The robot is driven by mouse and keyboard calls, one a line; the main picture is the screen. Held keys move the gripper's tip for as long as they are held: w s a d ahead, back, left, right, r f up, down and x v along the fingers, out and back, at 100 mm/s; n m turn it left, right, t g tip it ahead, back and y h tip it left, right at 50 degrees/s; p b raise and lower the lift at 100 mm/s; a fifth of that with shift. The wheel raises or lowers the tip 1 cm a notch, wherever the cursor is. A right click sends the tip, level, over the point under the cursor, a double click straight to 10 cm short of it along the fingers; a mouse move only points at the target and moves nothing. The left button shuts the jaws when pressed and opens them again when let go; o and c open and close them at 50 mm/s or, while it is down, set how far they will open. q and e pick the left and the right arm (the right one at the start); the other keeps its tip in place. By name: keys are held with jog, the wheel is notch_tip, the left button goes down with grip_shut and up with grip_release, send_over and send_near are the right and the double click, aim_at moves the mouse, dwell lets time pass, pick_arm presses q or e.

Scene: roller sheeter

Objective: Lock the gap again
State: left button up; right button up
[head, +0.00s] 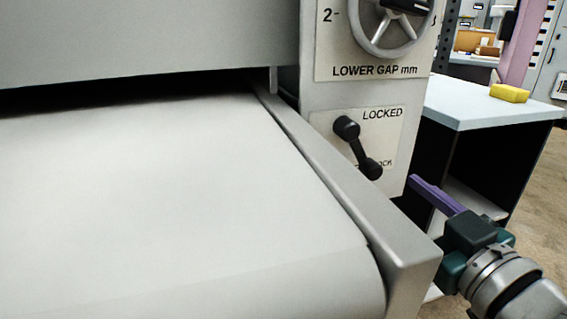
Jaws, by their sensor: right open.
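The lock lever (357,148) is a black bar with a round knob at each end. It sits on a pale plate on the side housing and slants from upper left to lower right. A lower label is partly hidden by the lever's lower knob, leaving "OCK" readable. My right gripper (420,184), with purple fingers, is open and empty, right of and below the lever, apart from it. My left gripper is not in view.
The lower gap dial (392,20) is above the lever, near a "2". The white sheeter belt (170,200) and its metal side rail (345,195) fill the left and middle. A side table (470,105) with a yellow sponge-like block (509,93) stands at right.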

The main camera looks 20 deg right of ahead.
aim_at(376, 173)
jog(key=w, duration=0.2)
jog(key=w+b, duration=0.1)
jog(key=w, duration=0.5)
jog(key=shift+d, duration=0.35)
jog(key=shift+c, duration=0.3)
grip_shut()
dwell(0.6)
